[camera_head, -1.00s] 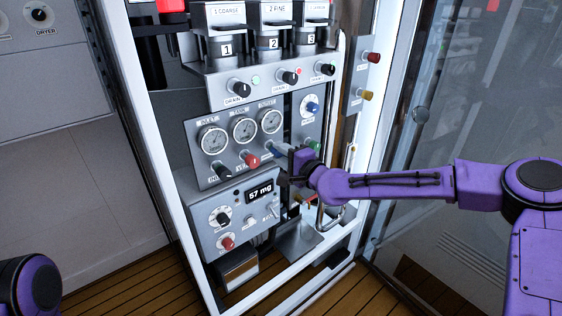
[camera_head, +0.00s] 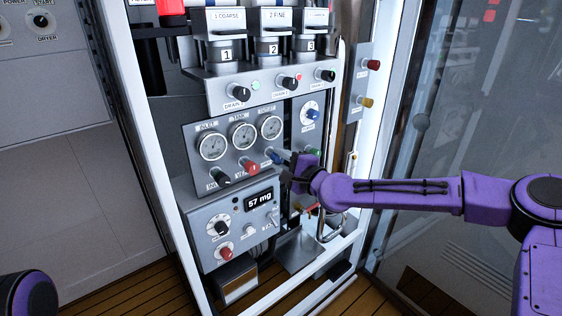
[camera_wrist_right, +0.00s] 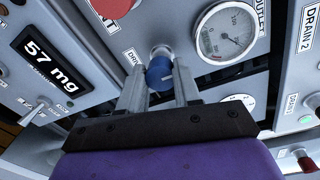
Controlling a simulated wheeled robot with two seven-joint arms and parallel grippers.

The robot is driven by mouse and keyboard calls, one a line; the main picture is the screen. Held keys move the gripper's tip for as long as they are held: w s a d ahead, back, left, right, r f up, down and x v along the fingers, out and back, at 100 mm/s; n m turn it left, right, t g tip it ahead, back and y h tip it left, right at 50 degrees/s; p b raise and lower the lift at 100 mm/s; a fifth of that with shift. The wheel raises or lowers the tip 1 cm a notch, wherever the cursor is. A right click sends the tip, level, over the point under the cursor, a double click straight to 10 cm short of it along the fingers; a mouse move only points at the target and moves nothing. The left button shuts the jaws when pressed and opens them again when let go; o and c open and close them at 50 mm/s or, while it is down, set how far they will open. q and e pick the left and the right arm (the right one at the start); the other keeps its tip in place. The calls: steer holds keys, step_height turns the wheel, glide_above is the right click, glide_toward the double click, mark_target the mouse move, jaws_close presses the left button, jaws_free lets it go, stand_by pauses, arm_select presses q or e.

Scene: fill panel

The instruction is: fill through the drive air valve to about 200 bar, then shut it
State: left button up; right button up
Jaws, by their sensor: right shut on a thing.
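The blue drive air valve knob (camera_wrist_right: 160,73) sits on the grey panel, its label partly covered. My right gripper (camera_wrist_right: 160,88) is shut on this knob, with one finger on each side. In the head view the right gripper (camera_head: 290,166) is at the panel below the outlet gauge, and a bit of the blue knob (camera_head: 272,156) shows beside it. My left gripper is out of view; only part of that arm shows.
A red knob (camera_head: 248,167) and a green knob (camera_head: 219,176) sit left of the gripper. Another blue knob (camera_head: 312,114) is above right. A display (camera_head: 259,200) reading 57 mg is below. The glass door (camera_head: 470,130) stands at the right.

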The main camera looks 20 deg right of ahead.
steer(key=o, duration=1)
steer(key=shift+o, duration=0.2)
steer(key=shift+s+d, duration=0.1)
steer(key=v, duration=1)
steer(key=shift+s+p, duration=0.2)
steer(key=shift+p, duration=0.1)
